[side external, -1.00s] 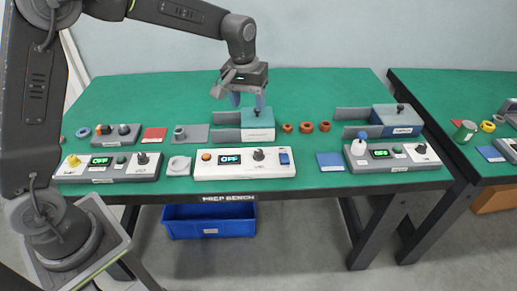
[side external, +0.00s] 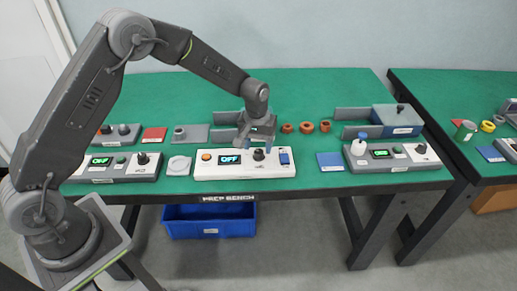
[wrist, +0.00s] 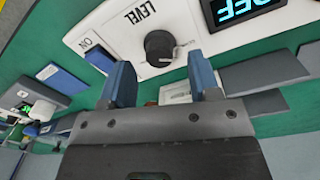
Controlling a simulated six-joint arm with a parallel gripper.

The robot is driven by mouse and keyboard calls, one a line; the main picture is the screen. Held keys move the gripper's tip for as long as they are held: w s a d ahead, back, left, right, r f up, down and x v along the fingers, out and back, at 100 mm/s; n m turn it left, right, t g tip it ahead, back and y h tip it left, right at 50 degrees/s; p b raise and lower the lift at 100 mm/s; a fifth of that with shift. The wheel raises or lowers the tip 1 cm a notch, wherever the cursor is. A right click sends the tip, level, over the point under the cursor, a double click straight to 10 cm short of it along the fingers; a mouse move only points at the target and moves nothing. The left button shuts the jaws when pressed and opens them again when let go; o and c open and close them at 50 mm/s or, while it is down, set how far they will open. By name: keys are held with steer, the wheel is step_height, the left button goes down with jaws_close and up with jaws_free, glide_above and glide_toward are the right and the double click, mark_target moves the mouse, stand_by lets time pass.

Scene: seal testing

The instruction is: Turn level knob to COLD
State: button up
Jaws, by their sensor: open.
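The level knob (side external: 259,154) is a dark round knob on the white panel (side external: 215,174), right of its lit OFF display (side external: 230,159). In the wrist view the knob (wrist: 159,46) sits next to the printed word LEVEL, with a light pointer mark on its side. No COLD mark can be read. My gripper (side external: 257,143) is just above and behind the knob. In the wrist view my gripper (wrist: 161,80) has its two blue fingers apart with nothing between them; the knob appears just beyond the fingertips, and I see no contact.
The panel also carries an orange button (side external: 206,157) and a blue switch (side external: 284,158). Brown rings (side external: 306,128) lie behind. The front bench strip is narrow.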

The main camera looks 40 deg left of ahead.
steer(key=shift+f, duration=1)
steer(key=c, duration=0.9)
steer(key=shift+m, duration=0.4)
steer(key=m, duration=0.4)
steer(key=shift+m, duration=0.4)
steer(key=m, duration=0.5)
steer(key=shift+m, duration=0.7)
